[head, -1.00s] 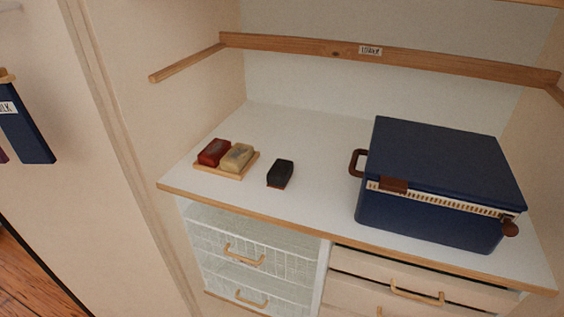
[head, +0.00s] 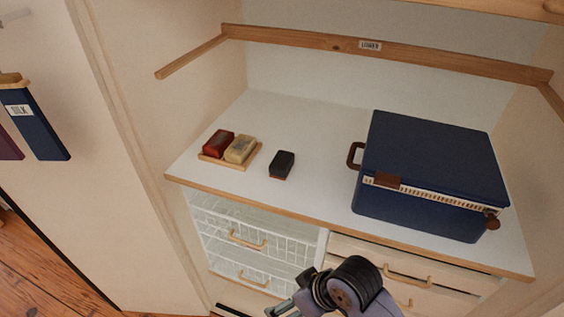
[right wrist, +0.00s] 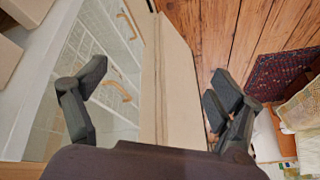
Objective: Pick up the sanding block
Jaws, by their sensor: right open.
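A small dark block with a reddish underside (head: 282,164), which looks like the sanding block, lies on the white counter, right of a small wooden tray (head: 222,162). It does not show in the right wrist view. My right gripper (right wrist: 158,85) is open and empty, its dark fingers wide apart in front of the drawers. In the head view the right arm comes in at the bottom, in front of and below the counter edge, well apart from the block. My left gripper is not in view.
The tray holds a red block (head: 218,144) and a beige block (head: 240,149). A navy case (head: 432,165) stands on the right of the counter (head: 310,135). A wooden rail (head: 310,40) runs above. Wire baskets (head: 240,225) and drawers lie below. Counter around the dark block is clear.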

